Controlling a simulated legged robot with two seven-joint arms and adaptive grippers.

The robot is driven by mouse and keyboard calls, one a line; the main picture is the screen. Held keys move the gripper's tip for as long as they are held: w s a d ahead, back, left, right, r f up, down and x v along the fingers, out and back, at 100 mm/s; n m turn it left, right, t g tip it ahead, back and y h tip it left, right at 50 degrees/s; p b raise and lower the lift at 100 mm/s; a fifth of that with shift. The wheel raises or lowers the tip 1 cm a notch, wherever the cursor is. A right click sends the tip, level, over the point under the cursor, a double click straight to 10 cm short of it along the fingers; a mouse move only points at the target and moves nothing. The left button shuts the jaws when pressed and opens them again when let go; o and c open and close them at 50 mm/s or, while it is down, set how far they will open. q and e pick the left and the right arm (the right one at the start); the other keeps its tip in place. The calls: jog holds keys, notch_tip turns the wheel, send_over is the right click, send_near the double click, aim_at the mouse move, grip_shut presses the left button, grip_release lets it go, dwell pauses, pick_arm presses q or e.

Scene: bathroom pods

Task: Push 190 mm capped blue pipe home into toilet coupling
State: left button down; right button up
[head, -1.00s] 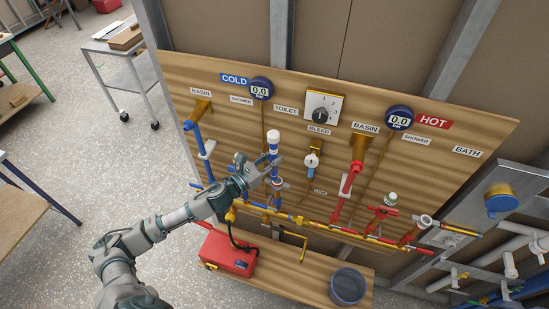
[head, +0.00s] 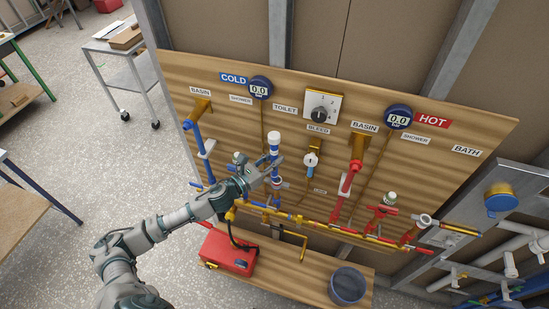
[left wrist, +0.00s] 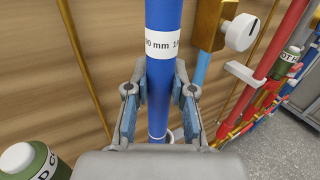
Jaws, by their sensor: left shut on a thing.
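The capped blue pipe (head: 274,150) stands upright under the TOILET label, with a white cap on top and a white band below it. In the left wrist view the blue pipe (left wrist: 158,85) runs between my fingers, and its printed label (left wrist: 162,42) reads partly "0 mm". My left gripper (head: 270,174) is shut on the pipe below the band; its fingers flank the pipe in the wrist view (left wrist: 158,97). The toilet coupling is at the pipe's lower end, mostly hidden by my gripper; I cannot tell how deep the pipe sits. My right gripper is not in view.
The wooden board carries a bleed valve (head: 311,160) just right of the pipe and a blue basin pipe (head: 196,135) to the left. Yellow and red pipework (head: 330,226) runs below. A red toolbox (head: 228,252) and a dark bucket (head: 347,285) stand on the lower shelf.

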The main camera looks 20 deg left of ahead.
pick_arm(q)
jog(key=shift+a, duration=0.1)
jog(key=shift+d+r, duration=0.1)
jog(key=shift+d, duration=0.15)
jog(key=shift+d+p, duration=0.35)
jog(key=shift+d, duration=0.05)
dwell(0.4)
jog(key=shift+p, duration=0.3)
dwell(0.8)
jog(key=shift+s+f+b, duration=0.1)
jog(key=shift+f+b, duration=1)
jog(key=shift+f, duration=0.35)
jog(key=c, duration=0.9)
grip_release()
jog(key=shift+a, duration=0.1)
